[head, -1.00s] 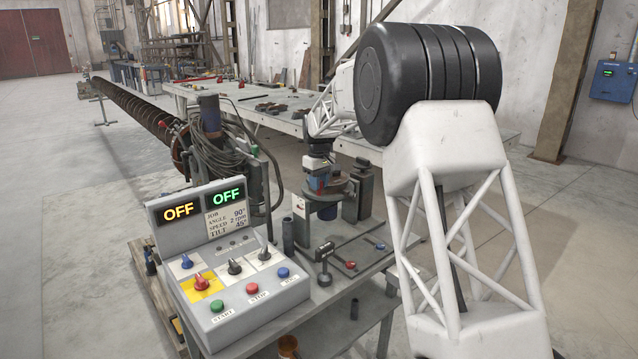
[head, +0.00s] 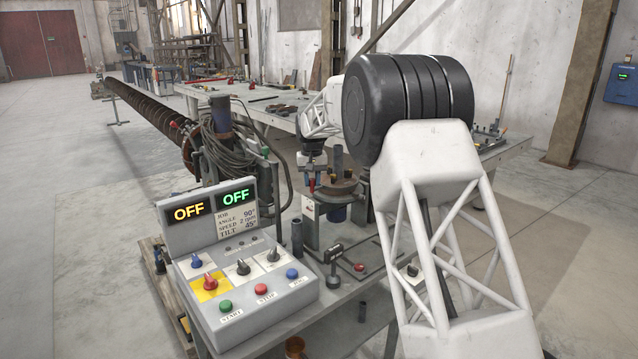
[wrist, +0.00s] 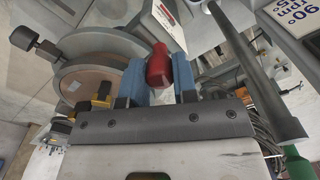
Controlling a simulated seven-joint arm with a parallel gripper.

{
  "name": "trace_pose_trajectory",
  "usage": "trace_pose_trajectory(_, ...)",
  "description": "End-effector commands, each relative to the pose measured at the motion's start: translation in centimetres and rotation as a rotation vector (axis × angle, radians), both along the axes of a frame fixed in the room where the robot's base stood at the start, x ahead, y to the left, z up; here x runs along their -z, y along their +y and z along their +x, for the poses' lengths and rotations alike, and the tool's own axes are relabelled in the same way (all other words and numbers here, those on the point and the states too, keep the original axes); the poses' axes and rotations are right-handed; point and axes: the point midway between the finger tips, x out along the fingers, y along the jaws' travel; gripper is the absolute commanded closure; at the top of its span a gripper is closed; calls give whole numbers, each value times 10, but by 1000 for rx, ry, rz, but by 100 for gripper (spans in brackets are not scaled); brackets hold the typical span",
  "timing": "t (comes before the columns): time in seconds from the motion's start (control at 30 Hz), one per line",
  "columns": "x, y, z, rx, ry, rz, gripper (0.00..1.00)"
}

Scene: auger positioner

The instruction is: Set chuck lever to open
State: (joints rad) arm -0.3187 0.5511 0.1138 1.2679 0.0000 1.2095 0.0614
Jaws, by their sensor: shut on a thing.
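The chuck lever's red handle (wrist: 158,67) is between the two blue fingers of my gripper (wrist: 158,80) in the wrist view. The fingers are shut on it from both sides. In the head view my gripper (head: 312,180) is at the left side of the round chuck (head: 341,187), and the red handle (head: 311,186) shows small there. The lever's shaft and pivot are mostly hidden. A white label card with red print (head: 308,207) is just below the gripper, and its text is too small to read.
The control box (head: 245,285) stands front left, with both displays reading OFF. A black lever (head: 333,270) and a red knob (head: 359,267) are on the bench in front of the chuck. Cables (head: 228,150) hang at the left. A long auger (head: 150,115) runs back.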

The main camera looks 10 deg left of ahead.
Motion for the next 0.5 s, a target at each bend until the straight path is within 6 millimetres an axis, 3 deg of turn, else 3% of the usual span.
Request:
trace_pose_trajectory(0.2,0,15,14,153,-2,1,100)
trace_pose_trajectory(0.5,-1,23,25,261,-3,2,100)
